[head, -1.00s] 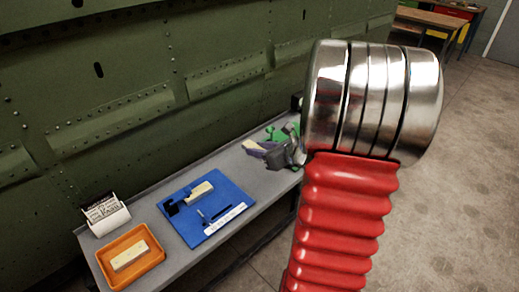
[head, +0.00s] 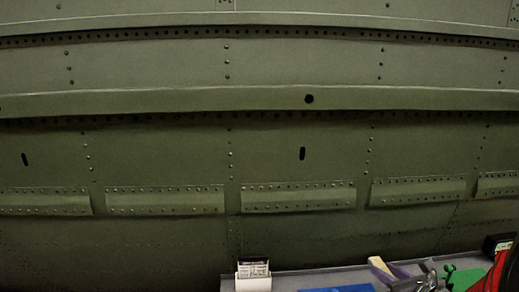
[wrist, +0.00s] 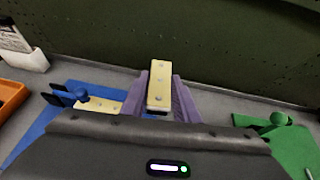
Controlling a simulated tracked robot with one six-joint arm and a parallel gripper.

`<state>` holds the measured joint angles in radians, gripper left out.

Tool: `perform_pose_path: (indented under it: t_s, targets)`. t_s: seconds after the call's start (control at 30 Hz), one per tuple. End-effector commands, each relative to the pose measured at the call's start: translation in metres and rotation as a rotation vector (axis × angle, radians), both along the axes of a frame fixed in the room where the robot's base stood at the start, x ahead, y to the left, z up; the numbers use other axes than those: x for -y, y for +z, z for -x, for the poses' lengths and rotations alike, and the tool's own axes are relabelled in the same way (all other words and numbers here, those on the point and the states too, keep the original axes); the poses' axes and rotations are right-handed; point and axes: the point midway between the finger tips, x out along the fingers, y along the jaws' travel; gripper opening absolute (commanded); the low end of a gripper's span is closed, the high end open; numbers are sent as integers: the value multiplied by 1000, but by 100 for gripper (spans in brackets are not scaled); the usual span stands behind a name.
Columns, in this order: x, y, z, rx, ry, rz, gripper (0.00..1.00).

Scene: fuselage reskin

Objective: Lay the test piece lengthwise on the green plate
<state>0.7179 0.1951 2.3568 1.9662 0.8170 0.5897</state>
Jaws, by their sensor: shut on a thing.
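The test piece, a cream bar with several dots (wrist: 159,85), is held between the purple fingers of my gripper (wrist: 160,100) and points away from the wrist. In the head view the cream bar (head: 379,266) shows at the bottom, beside the purple fingers of my gripper (head: 393,270). The green plate (wrist: 290,145) lies to the right of my gripper, with a green knob on it. In the head view only part of the green plate (head: 462,281) shows, right of the gripper. The bar is apart from the green plate.
A blue plate (wrist: 35,135) with a blue knob, black parts and another cream bar (wrist: 103,106) lies at the left. An orange tray (wrist: 10,92) and a white card holder (wrist: 20,48) are farther left. The riveted green wall (head: 200,155) rises behind the grey bench.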

Motion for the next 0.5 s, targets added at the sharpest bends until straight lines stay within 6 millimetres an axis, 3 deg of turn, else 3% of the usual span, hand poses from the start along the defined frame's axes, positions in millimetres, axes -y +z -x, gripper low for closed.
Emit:
perform_pose_path:
  t_s: [0.5]
  targets:
    - [-122, -7, -38, -2, 104, -2, 5]
